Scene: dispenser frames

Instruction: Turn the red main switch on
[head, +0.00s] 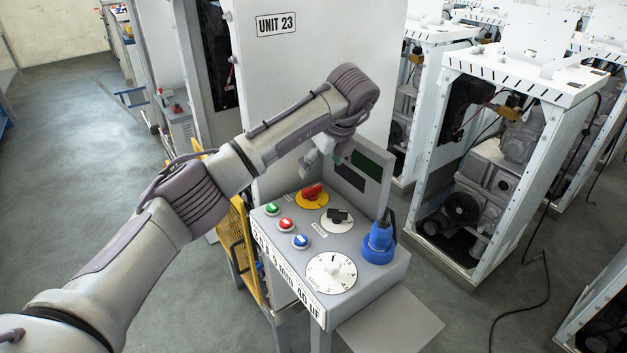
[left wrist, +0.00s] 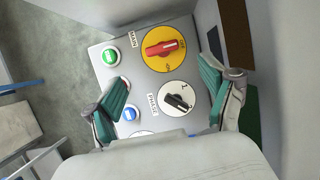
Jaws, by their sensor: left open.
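The red main switch (head: 312,190) is a red handle on a round yellow plate, on the sloped grey control panel (head: 283,250). My left gripper (head: 325,157) is open and empty above the back of the panel, apart from the switch. In the left wrist view its green-padded fingers (left wrist: 162,75) stand wide on either side, with the red handle beyond the tips. My right gripper is not in view.
A black phase switch (head: 338,215) sits just in front of the red one. Green (head: 271,209), red (head: 286,224) and blue (head: 300,241) buttons are left of it. A white dial (head: 332,271) and blue plug (head: 379,243) are nearer. The UNIT 23 cabinet (head: 310,60) stands behind.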

